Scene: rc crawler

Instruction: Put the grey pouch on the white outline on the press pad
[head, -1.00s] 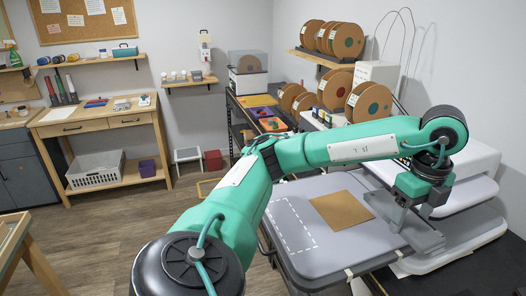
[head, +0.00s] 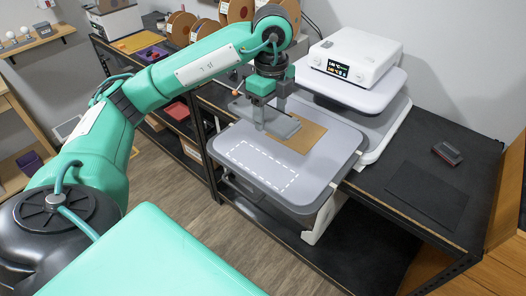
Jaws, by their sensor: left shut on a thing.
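My left gripper (head: 266,116) points down over the press pad and is shut on the grey pouch (head: 285,129), a flat grey piece held roughly level. The pouch covers part of a brown sheet (head: 311,137) on the pad. The grey press pad (head: 312,182) has a white dashed outline (head: 255,166) on its near left part. The outline is bare, and the pouch is beyond it, toward the brown sheet. I cannot tell how high the pouch is above the pad. My right gripper is not in view.
The white heat press (head: 352,58) with its raised upper plate (head: 350,92) stands close behind the pad. To the right on the black bench are a dark mat (head: 428,194) and a small dark block (head: 447,153). Spools (head: 236,10) stand at the back.

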